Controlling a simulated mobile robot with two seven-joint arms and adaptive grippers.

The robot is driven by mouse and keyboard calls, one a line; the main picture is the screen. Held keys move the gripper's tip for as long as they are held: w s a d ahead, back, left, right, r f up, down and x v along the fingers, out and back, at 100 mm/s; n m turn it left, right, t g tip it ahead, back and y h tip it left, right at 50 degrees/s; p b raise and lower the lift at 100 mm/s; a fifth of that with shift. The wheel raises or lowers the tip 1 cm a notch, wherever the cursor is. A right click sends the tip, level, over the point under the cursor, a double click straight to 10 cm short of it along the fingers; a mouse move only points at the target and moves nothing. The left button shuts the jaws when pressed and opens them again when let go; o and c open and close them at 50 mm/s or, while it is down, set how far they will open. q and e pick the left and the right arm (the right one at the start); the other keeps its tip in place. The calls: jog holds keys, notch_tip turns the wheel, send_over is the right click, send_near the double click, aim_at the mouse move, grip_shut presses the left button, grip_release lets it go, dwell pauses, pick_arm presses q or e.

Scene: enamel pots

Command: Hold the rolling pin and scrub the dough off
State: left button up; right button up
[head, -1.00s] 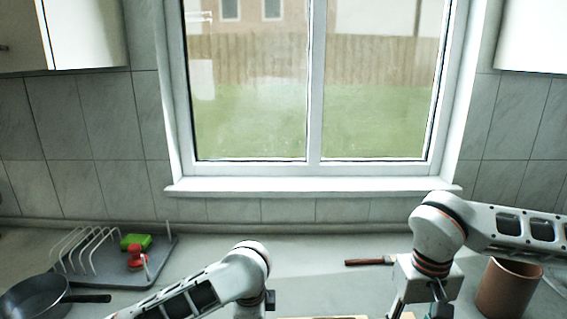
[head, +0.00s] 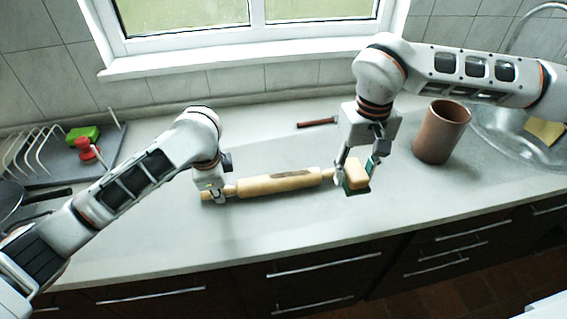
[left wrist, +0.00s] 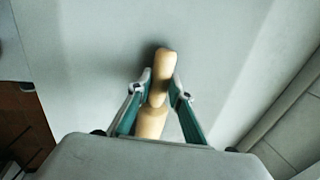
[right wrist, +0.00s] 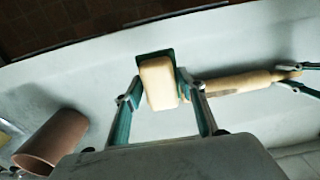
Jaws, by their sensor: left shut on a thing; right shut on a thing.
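The rolling pin (head: 280,183) is pale wood with a brown dough smear (head: 292,175) along its upper side. It lies across the counter in the head view. My left gripper (left wrist: 160,88) is shut on its left handle (left wrist: 160,75). My right gripper (right wrist: 160,85) is shut on a block-shaped scrubber (right wrist: 158,82), cream with a dark green layer. In the head view the scrubber (head: 356,175) is beside the pin's right handle; I cannot tell whether they touch.
A brown clay pot (head: 440,132) stands right of my right gripper, before the sink (head: 500,130). A red-handled tool (head: 317,123) lies behind. A grey dish rack (head: 60,165) with a green sponge (head: 82,134) and red brush (head: 86,149) is at left. The front counter is clear.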

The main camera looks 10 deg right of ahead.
send_over(271, 178)
jog(key=shift+w+a, duration=0.1)
jog(key=shift+f, duration=1.8)
jog(key=shift+f, duration=1.55)
